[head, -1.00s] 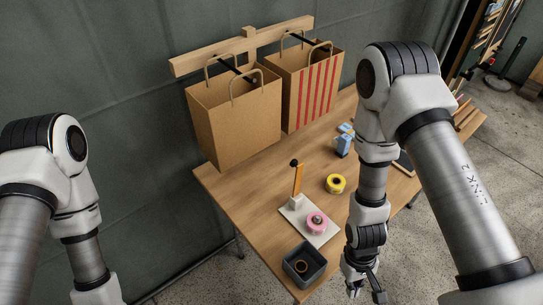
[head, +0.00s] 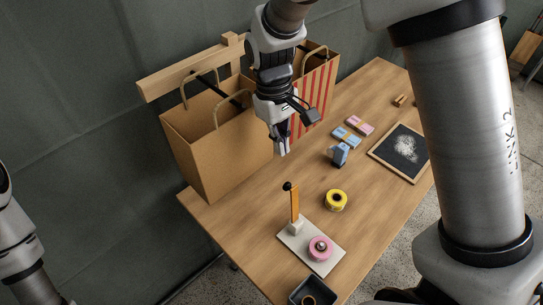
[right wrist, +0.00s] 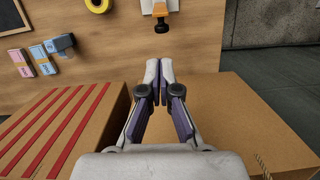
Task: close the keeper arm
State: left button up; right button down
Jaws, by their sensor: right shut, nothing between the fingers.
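The keeper arm (head: 295,206) is orange with a black ball knob and stands upright on a pale base plate (head: 298,247). A pink roll (head: 320,250) sits on a post on the same plate. In the right wrist view the keeper arm (right wrist: 160,9) shows at the top edge, its knob toward me. My right gripper (head: 282,143) is shut and empty, in the air by the paper bags, above and behind the keeper arm and apart from it. In the right wrist view its fingertips (right wrist: 160,77) meet. My left gripper is out of view.
A plain paper bag (head: 215,150) and a red-striped bag (head: 319,95) stand at the back under a wooden rail (head: 190,70). A yellow roll (head: 336,200), a blue dispenser (head: 338,154), small boxes, a chalkboard (head: 374,153) and a dark bin (head: 297,296) are on the table.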

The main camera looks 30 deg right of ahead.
aim_at(289, 184)
jog(key=s+f, duration=0.1)
jog(key=f, duration=0.2)
jog(key=s+f+p, duration=0.1)
jog(key=f, duration=0.2)
jog(key=s+f, duration=0.1)
jog(key=f, duration=0.2)
jog(key=shift+s+d+f, duration=0.1)
jog(key=shift+d+f, duration=0.05)
jog(key=shift+f, duration=0.25)
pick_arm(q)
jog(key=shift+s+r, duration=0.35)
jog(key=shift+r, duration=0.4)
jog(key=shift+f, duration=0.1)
pick_arm(e)
jog(key=shift+f, duration=0.15)
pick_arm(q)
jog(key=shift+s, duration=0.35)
pick_arm(e)
jog(key=shift+d, duration=0.15)
